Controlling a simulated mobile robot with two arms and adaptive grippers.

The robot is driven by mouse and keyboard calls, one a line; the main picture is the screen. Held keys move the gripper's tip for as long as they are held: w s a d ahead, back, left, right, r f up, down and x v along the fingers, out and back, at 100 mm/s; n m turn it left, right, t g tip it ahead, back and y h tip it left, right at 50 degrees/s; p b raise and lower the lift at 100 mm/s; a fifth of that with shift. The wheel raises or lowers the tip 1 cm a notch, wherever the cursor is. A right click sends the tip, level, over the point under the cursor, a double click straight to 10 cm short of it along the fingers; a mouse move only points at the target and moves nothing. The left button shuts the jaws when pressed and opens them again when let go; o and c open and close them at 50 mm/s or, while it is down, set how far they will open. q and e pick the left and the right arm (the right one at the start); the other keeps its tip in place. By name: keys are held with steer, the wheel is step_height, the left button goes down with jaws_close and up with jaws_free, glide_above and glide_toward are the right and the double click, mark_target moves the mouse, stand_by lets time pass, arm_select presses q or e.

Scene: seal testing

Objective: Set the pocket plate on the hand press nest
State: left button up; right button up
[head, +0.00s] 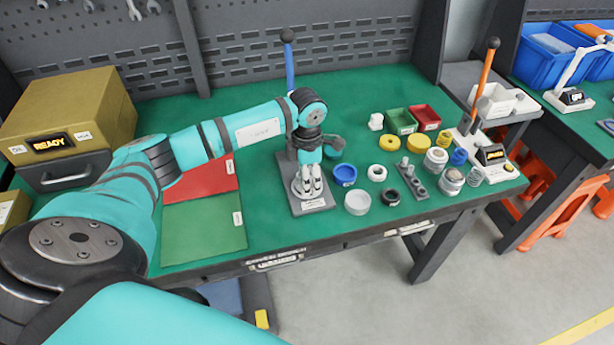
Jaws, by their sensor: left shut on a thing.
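The hand press (290,66) stands on the green bench top, with a blue lever and a dark grey base. My left gripper (311,190) points down over the front of that base, at the nest. Its fingers are shut on a pale, round, flat piece (297,188), which I take to be the pocket plate. The fingers cover much of it, and the nest under it is mostly hidden. I cannot tell whether the plate touches the nest. My right gripper is not in view.
Right of the press are blue (345,174) and white rings, a pale cup (357,202), a grey peg plate (412,181) and several small parts. Green and red bins (424,116) stand behind them. Left are red and green mats (205,222) and a box marked READY (70,110).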

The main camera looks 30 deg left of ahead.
arm_select(q)
steer(key=shift+f, duration=0.1)
stand_by(0.4)
steer(key=shift+f, duration=0.2)
steer(key=o, duration=1.3)
steer(key=shift+r, duration=0.15)
steer(key=shift+r+p, duration=0.55)
steer(key=shift+r, duration=0.45)
steer(key=shift+r+p, duration=0.85)
steer(key=shift+r, duration=0.5)
